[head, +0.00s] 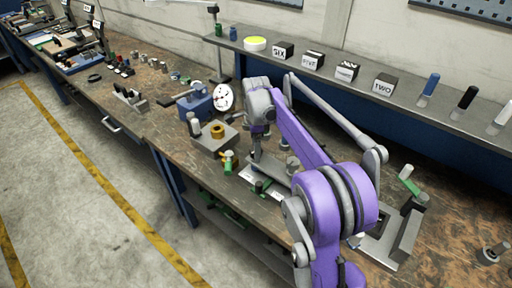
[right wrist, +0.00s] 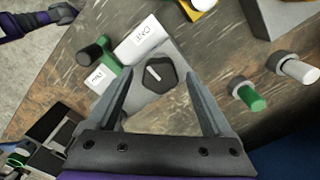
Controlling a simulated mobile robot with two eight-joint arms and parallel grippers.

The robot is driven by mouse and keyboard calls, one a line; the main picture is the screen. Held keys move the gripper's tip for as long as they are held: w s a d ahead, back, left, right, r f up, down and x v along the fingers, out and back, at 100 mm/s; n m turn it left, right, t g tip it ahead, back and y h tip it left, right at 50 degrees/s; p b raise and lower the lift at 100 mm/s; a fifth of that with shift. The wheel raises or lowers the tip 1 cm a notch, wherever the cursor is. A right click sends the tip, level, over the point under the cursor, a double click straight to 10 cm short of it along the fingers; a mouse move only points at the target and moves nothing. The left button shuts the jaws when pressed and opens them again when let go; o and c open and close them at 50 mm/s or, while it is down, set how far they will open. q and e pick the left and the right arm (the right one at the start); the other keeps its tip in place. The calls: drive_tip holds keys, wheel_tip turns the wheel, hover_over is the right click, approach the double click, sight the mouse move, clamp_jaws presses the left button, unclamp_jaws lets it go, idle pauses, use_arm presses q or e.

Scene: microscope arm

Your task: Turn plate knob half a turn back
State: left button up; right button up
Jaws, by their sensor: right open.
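The plate knob (right wrist: 159,74) is black with angled sides and a white mark on top. It sits on a grey plate (right wrist: 165,40), which also shows in the head view (head: 278,175). In the right wrist view my open right gripper (right wrist: 155,77) has one finger on each side of the knob, with a visible gap at both sides. I cannot tell how high the fingertips are above the plate. In the head view my purple right arm hides the knob, and the right gripper (head: 257,155) points down at the plate. My left gripper is not seen.
A white label block (right wrist: 140,40) and a green-and-black peg (right wrist: 93,50) are close to the knob. A green peg (right wrist: 248,96) stands farther right. A block with a brass ring (head: 217,131) stands beyond the plate. A shelf (head: 400,105) runs along the wall.

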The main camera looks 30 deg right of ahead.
clamp_jaws()
